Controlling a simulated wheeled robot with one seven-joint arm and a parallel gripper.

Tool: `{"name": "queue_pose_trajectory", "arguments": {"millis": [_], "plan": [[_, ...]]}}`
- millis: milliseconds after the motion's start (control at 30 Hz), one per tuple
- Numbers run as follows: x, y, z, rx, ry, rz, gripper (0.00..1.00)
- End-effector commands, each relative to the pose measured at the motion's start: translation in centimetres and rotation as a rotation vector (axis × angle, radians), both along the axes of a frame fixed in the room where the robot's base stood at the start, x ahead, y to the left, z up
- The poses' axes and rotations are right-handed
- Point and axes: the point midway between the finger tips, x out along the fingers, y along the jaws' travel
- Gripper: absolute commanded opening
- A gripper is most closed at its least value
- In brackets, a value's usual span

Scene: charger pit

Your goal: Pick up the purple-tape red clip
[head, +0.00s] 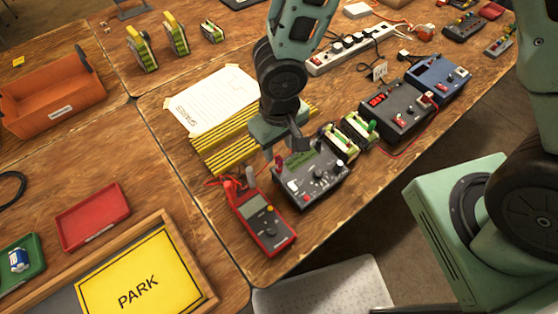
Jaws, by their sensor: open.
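My gripper (290,154) points down over the grey instrument box (318,183) with knobs and a small display, its fingers apart. No clip can be seen between them. I cannot make out a red clip with purple tape; it may be too small to tell or hidden behind my arm. Red leads (213,182) lie at the top of the red multimeter (262,222), left of my gripper. A red wire (408,150) runs along the table by the black power supply (396,110).
Yellow-and-black striped strips (225,150) and a white sheet (205,100) lie left of my arm. Two green-topped blocks (357,130) stand right of the instrument box. A power strip (345,55) lies behind. The yellow PARK sign (140,285) is at front left. The table's front edge is close.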

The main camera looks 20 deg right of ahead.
Motion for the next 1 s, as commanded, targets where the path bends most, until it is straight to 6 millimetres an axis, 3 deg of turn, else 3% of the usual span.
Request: {"name": "queue_pose_trajectory", "arguments": {"millis": [233, 500, 800, 933, 1000], "plan": [[0.1, 0.0, -1.8, -0.002, 0.001, 0.001, 0.42], [0.4, -0.1, -5.6, -0.001, 0.001, 0.001, 0.42], [0.4, -0.1, -6.0, 0.0, 0.0, 0.0, 0.42], [0.4, -0.1, -6.0, 0.0, 0.0, 0.0, 0.08], [0.4, -0.1, -6.0, 0.0, 0.0, 0.0, 0.03]]}}
